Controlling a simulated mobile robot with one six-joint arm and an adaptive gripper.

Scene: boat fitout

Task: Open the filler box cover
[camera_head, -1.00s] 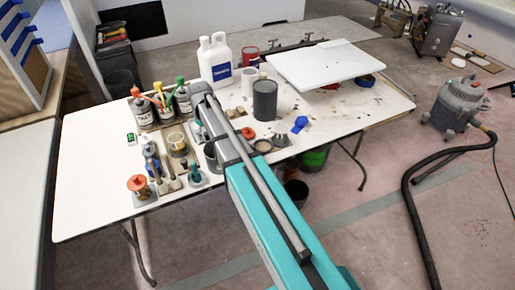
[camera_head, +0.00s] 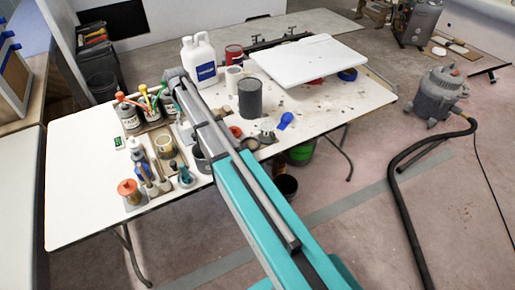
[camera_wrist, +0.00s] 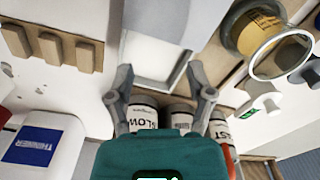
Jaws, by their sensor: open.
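In the wrist view my gripper (camera_wrist: 160,88) is open, its two grey fingers apart with nothing held between them. A pale box-like thing with a grey rim (camera_wrist: 158,50) lies beyond and between the fingertips; it may be the filler box with its cover, but I cannot tell if the cover is shut. I cannot tell if the fingers touch it. In the head view my arm crosses the table and hides most of this spot; the fingers cannot be made out there.
Labelled bottles (camera_head: 129,117) with coloured tops stand close by, also behind the gripper in the wrist view (camera_wrist: 143,112). A white thinner jug (camera_head: 205,68), a dark grey can (camera_head: 250,98) and a white board (camera_head: 308,62) are farther right. The table's left part (camera_head: 80,165) is clear.

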